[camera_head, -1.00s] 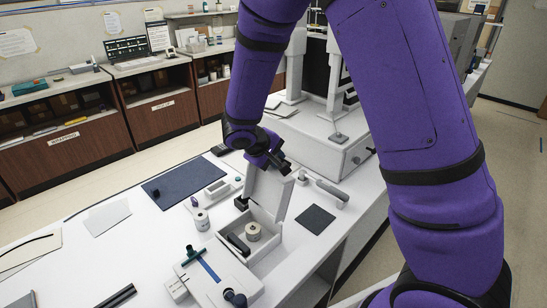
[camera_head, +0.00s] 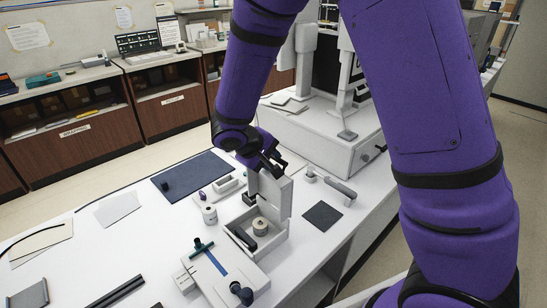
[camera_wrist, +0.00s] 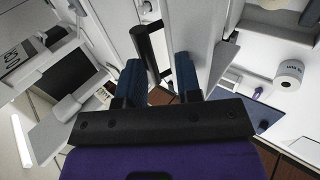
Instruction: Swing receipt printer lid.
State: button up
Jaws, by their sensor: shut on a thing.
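The receipt printer (camera_head: 273,246) is a white box on the counter with its lid standing up and its inside showing. A pale paper roll (camera_head: 260,227) and a dark part sit inside. The white lid (camera_head: 276,196) is near upright at the back right of the box. My gripper (camera_head: 270,163) is at the lid's upper edge, shut on the lid.
A labelled roll (camera_head: 209,214) stands left of the printer. A white device with a blue stripe (camera_head: 214,262) is in front. A dark square pad (camera_head: 322,215) and a grey-handled tool (camera_head: 331,185) lie to the right. A large white machine (camera_head: 318,138) stands behind.

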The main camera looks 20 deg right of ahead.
aim_at(267, 172)
jog(key=shift+o, duration=0.8)
jog(key=shift+s+a+f, duration=0.2)
jog(key=shift+s+a, duration=0.15)
jog(key=shift+a, duration=0.25)
jog(key=shift+s+a+f, duration=0.2)
jog(key=shift+s+a, duration=0.15)
jog(key=shift+a, duration=0.2)
jog(key=shift+s+a, duration=0.1)
jog(key=shift+a, duration=0.2)
jog(key=shift+s+a, duration=0.1)
jog(key=shift+c, duration=0.7)
jog(key=o, duration=0.9)
jog(key=shift+r, duration=0.1)
